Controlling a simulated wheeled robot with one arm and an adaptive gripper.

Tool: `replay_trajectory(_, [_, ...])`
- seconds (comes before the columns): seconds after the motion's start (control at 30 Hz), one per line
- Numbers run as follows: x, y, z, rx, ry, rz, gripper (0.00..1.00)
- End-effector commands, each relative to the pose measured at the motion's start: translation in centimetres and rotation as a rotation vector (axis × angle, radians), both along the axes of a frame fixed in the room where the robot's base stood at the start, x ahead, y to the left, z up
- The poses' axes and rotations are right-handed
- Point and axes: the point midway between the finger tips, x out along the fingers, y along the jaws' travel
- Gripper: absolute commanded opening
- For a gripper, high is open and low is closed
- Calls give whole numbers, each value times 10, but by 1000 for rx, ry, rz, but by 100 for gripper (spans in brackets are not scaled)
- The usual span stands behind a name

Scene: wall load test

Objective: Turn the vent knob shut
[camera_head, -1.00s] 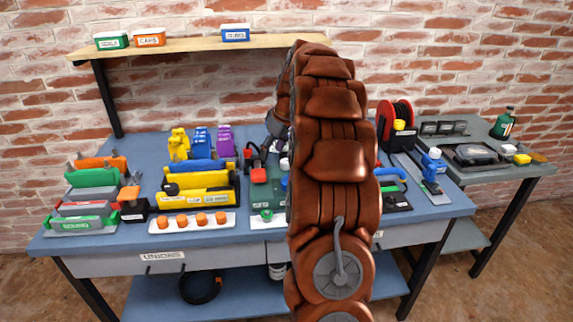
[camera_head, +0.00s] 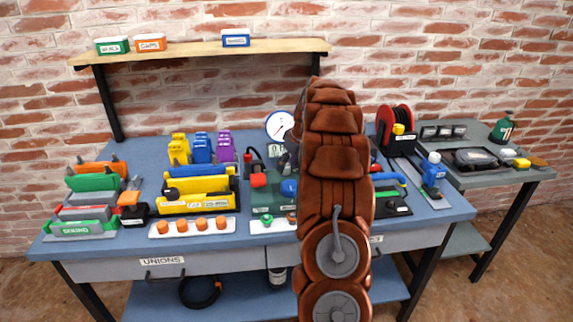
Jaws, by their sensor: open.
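A green test block (camera_head: 262,199) stands on the bench left of my arm. A round white gauge (camera_head: 280,126) with a red needle stands behind the block. My brown arm rises in front of the block's right side and covers part of it.
The blue bench (camera_head: 120,215) holds racks of coloured parts at left and a white strip with several orange caps (camera_head: 192,227). Right of my arm are a red reel (camera_head: 394,122) and a blue-topped tool (camera_head: 433,170). A shelf (camera_head: 200,50) with labelled boxes is above.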

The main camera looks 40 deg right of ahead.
Motion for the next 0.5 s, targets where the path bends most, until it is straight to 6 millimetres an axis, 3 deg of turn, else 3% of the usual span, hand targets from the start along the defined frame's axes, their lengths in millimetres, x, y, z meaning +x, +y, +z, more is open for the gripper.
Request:
replay_trajectory(0.13, [4,1,-11,2,3,1,61])
replay_trajectory(0.37, [5,1,-12,1,1,0,61])
replay_trajectory(0.5, [5,1,-12,1,1,0,49])
